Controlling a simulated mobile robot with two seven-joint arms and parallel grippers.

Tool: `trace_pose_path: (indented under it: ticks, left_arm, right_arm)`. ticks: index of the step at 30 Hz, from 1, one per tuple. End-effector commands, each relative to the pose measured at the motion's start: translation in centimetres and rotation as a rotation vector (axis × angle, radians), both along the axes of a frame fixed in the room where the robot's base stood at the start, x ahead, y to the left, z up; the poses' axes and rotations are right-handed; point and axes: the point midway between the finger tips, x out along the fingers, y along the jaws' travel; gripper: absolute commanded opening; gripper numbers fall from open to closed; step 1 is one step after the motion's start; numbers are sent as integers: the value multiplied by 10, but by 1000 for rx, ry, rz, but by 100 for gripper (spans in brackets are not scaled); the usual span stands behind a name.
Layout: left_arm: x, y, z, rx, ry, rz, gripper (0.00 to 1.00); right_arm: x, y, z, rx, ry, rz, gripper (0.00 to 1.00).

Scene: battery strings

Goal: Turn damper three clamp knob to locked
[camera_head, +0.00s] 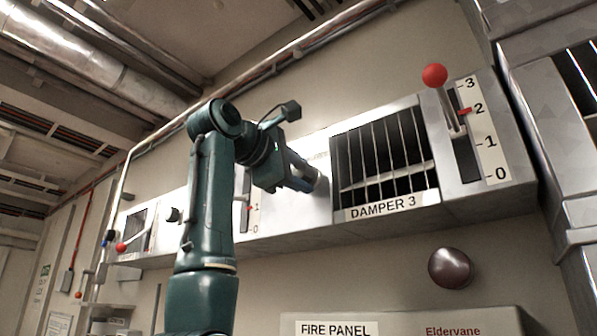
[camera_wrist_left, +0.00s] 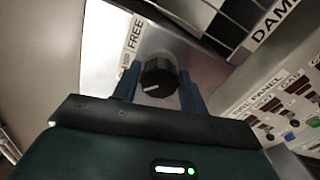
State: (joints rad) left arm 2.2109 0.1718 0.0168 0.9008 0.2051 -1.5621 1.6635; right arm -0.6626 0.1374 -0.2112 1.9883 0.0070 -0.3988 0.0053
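The damper three clamp knob (camera_wrist_left: 158,77) is black and round with a white pointer line, on a pale plate marked FREE (camera_wrist_left: 134,40) in the left wrist view. The pointer line is on the knob's face, towards its lower left. My left gripper (camera_wrist_left: 160,86) has one blue finger on each side of the knob, very close to it; I cannot tell whether they press on it. In the head view my left gripper (camera_head: 318,182) reaches the panel just left of the DAMPER 3 grille (camera_head: 384,157) and hides the knob. My right gripper is not in view.
Right of the grille is a red-ball lever (camera_head: 434,75) on a 0–3 scale (camera_head: 485,130), with a red marker by 2. A dark round knob (camera_head: 450,268) is on the wall below. A fire panel (camera_head: 400,322) stands low; another red-ball lever (camera_head: 121,247) is far left.

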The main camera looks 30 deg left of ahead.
Motion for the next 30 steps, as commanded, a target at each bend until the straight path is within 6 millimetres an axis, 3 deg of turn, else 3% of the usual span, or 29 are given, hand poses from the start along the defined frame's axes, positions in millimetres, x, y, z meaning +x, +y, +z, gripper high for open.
trace_pose_path:
  ticks: [5,16,30]
  left_arm:
    - [0,0,0,1,-1,0,57]
    - [-10,1,-1,2,-4,0,57]
    - [-106,9,-1,1,-5,1,57]
  right_arm:
    - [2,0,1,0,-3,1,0]
    - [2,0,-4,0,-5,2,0]
    - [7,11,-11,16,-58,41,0]
